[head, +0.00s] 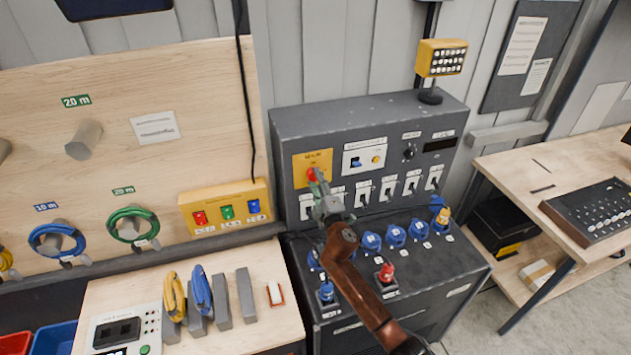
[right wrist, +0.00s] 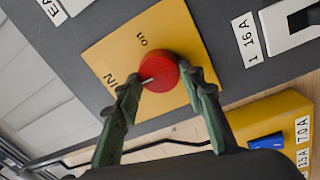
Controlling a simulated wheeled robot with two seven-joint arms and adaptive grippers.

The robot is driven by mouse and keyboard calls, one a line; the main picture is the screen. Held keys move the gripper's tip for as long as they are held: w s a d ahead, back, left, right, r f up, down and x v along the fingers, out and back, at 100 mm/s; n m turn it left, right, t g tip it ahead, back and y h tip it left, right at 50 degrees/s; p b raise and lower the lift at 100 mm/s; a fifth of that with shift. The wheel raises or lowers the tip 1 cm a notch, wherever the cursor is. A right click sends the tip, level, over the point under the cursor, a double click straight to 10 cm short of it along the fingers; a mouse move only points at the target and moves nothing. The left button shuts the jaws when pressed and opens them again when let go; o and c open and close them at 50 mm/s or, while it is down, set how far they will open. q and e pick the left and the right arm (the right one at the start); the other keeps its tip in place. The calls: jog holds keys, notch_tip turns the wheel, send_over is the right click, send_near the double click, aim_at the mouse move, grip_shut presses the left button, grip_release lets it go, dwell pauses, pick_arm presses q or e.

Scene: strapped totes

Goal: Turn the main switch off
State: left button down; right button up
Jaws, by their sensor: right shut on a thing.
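The main switch is a red round knob (right wrist: 158,72) on a yellow plate (right wrist: 122,55), on the front of a dark grey power cabinet (head: 290,132). In the head view the knob (head: 312,174) shows just past my right gripper's fingertips. My right gripper (right wrist: 160,80) is shut on the knob, with one finger on each side of it. A pale mark on the knob points toward the left finger in the wrist view. My left gripper is not in view.
A row of white breaker switches (head: 364,192) sits right of the gripper, above blue sockets (head: 396,236). A yellow box with coloured switches (head: 226,206) stands left. Cable coils (head: 134,225) hang on the wooden board. A workbench (head: 545,165) stands right.

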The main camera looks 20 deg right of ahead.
jog(key=shift+n, duration=0.4)
jog(key=o, duration=1.2)
jog(key=shift+c, duration=0.2)
jog(key=shift+s, duration=0.1)
jog(key=s+f, duration=0.1)
jog(key=s, duration=1.1)
jog(key=shift+d, duration=0.2)
